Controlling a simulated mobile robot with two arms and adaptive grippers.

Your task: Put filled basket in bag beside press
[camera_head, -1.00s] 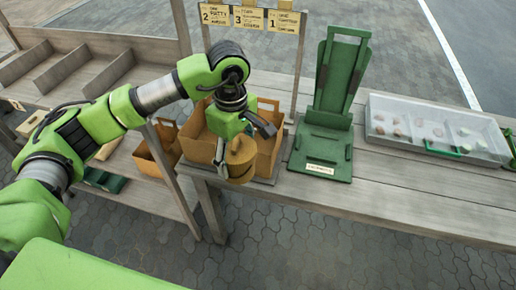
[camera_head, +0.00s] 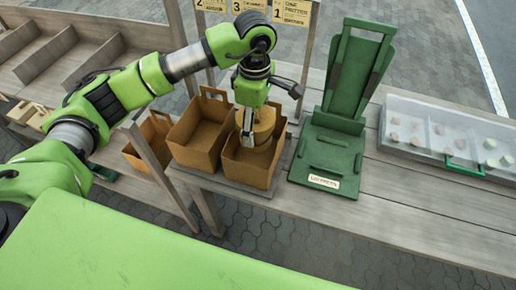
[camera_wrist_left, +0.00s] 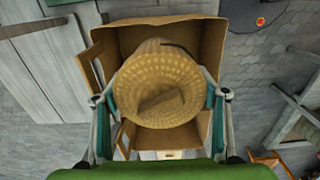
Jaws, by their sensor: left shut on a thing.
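My left gripper (camera_head: 247,135) is shut on the round tan woven basket (camera_head: 263,122), holding it upright at the mouth of the brown bag (camera_head: 248,168) beside the green press (camera_head: 335,135). The basket's lower part is hidden behind the bag's front wall; I cannot tell whether it touches the bottom. In the left wrist view the fingers (camera_wrist_left: 162,112) grip the basket (camera_wrist_left: 150,75) at both sides, and the bag (camera_wrist_left: 200,35) surrounds it. A flat brownish piece (camera_wrist_left: 163,100) shows inside the basket. My right gripper is not in view.
A second brown bag (camera_head: 195,145) stands left of the first, and another (camera_head: 150,138) sits lower on the side shelf. A clear case (camera_head: 445,130) with small round items lies right of the press. Number signs (camera_head: 250,10) stand behind. The table front right (camera_head: 420,215) is bare.

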